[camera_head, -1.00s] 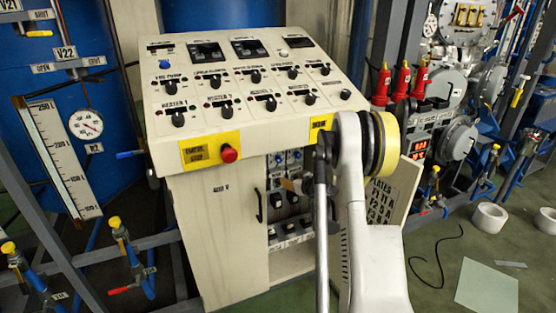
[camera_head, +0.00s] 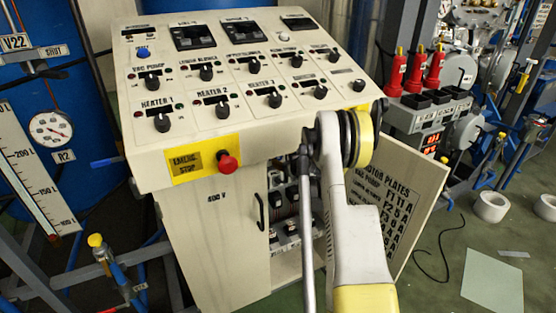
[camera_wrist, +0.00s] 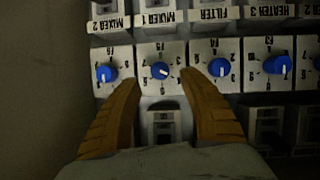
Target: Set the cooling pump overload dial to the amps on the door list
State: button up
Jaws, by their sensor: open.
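In the wrist view my gripper (camera_wrist: 160,80) is open, its two orange fingers either side of a blue dial (camera_wrist: 160,70) with a white pointer. Whether they touch it is unclear. Other blue dials sit beside it: one at the left (camera_wrist: 105,72), one to the right (camera_wrist: 219,67), and another further right (camera_wrist: 277,64). The labels look upside down, and I cannot tell which dial is the cooling pump's. In the head view the door list (camera_head: 382,200), headed motor plates, shows amps in rows, partly hidden by my arm. My gripper is hidden there.
The cream control console (camera_head: 210,130) has knobs on top and a red emergency stop (camera_head: 227,164) on its front edge. The cabinet below stands open, its door swung right. Inside, breaker blocks (camera_wrist: 163,125) lie close to the fingers. Red-handled levers (camera_head: 415,72) stand at the right.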

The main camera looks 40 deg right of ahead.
jog(key=b+x, duration=0.1)
jog(key=x, duration=0.4)
jog(key=shift+w+d+f+b, duration=0.1)
jog(key=shift+w+f+b, duration=0.1)
jog(key=shift+w+b, duration=0.15)
grip_shut()
